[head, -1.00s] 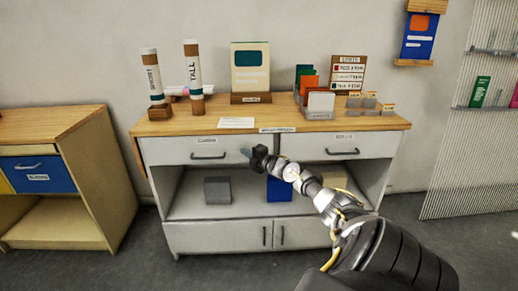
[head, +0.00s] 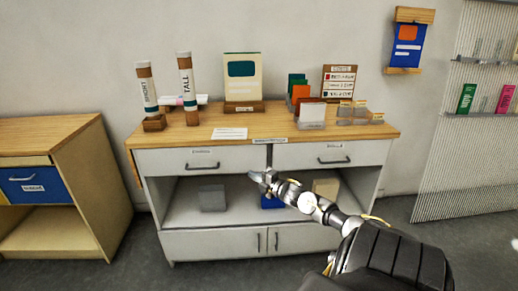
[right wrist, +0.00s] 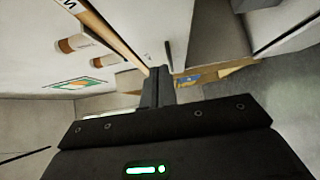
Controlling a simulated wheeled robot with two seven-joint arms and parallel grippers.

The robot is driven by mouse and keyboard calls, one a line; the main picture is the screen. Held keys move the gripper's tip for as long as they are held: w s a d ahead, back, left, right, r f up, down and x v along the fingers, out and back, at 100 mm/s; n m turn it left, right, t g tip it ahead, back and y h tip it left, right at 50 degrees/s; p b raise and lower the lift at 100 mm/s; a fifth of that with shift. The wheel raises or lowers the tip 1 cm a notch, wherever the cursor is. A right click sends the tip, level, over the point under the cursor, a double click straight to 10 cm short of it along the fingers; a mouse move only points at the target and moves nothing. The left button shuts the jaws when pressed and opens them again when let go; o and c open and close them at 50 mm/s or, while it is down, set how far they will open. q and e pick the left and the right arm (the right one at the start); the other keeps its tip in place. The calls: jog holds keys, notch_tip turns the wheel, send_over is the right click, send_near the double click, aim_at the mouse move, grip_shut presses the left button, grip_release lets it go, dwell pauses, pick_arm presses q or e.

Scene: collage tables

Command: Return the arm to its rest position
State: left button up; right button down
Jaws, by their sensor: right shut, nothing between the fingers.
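My right arm comes in from the lower right in the head view. Its gripper (head: 258,179) is shut and empty, in front of the cabinet (head: 205,160) just below the drawer fronts. In the right wrist view the gripper fingers (right wrist: 157,84) are together, with nothing between them. My left gripper does not show in either view.
The cabinet's wooden top (head: 215,145) bears a short tube (head: 147,92), a tall tube (head: 187,85), a framed card (head: 242,80) and a card holder (head: 311,115). A grey box (head: 212,197) sits on the open shelf. A wooden unit (head: 75,190) stands left; grey floor lies between.

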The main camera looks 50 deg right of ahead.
jog(key=shift+s, duration=1.1)
